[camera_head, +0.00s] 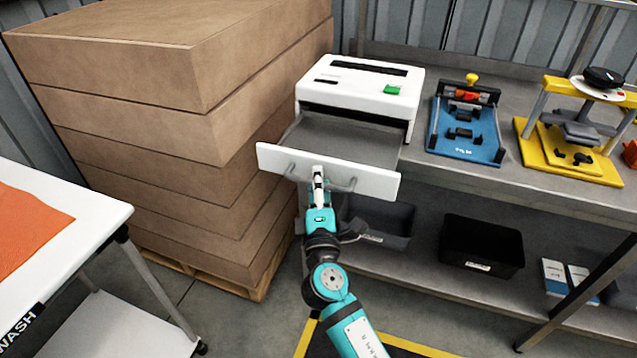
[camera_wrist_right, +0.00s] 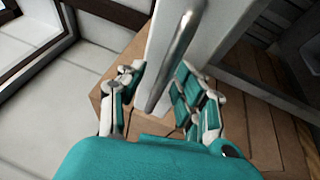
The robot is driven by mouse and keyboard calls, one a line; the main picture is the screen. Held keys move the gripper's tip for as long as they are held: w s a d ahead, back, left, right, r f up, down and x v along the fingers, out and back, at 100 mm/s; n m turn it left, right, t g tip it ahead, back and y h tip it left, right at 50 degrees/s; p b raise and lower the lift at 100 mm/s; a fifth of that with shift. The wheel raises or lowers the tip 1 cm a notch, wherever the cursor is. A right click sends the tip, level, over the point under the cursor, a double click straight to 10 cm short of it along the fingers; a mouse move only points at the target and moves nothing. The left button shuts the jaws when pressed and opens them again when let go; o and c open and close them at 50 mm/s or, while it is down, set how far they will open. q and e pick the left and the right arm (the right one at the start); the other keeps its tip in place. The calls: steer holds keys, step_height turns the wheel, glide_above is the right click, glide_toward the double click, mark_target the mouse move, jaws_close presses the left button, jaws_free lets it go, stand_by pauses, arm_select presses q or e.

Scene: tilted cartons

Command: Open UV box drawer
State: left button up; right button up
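The UV box (camera_head: 362,86) is a white unit with a green button, on the steel bench. Its grey drawer (camera_head: 345,140) is pulled far out to the front, and the inside is visible and empty. The white drawer front (camera_head: 375,183) carries a metal bar handle (camera_head: 341,184). My right gripper (camera_head: 318,178) is at the middle of this handle. In the right wrist view the handle (camera_wrist_right: 176,58) runs between the two fingers of my right gripper (camera_wrist_right: 160,80), which stand apart with a visible gap. My left gripper is not in view.
Stacked brown cartons (camera_head: 180,130) stand close at left of the drawer. A blue fixture (camera_head: 466,130) and a yellow press (camera_head: 570,150) are on the bench. Dark bins (camera_head: 482,246) sit on the lower shelf. A white table (camera_head: 60,240) is at front left.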

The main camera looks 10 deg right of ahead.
steer(key=v, duration=1.2)
steer(key=shift+f, duration=0.1)
